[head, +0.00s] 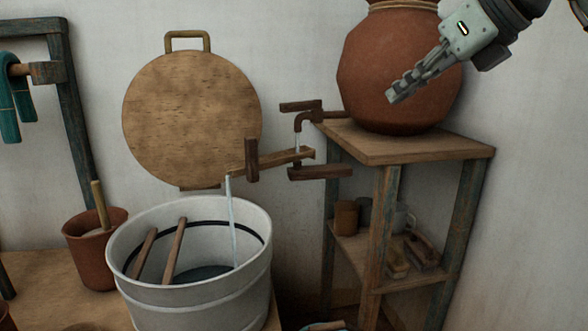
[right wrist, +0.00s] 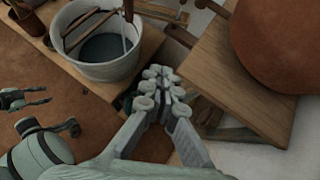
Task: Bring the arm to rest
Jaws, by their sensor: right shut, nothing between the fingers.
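My right gripper (head: 407,88) comes in from the top right in the head view. It is shut and empty, in front of the big brown clay pot (head: 395,75), whose lower part it partly hides. In the right wrist view its fingers (right wrist: 160,85) are closed together, with the pot (right wrist: 275,45) at the upper right. I cannot tell whether the gripper touches the pot. My left gripper is not in the head view. Grey-green robot parts at the left of the right wrist view look like my other arm, with its finger state unclear.
The pot stands on a wooden shelf stand (head: 465,150) with small cups below. A spout and wooden channel (head: 270,163) pour water into a white tub (head: 190,290) holding two sticks. A round board (head: 190,120) stands behind. A brown bucket (head: 92,265) stands left.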

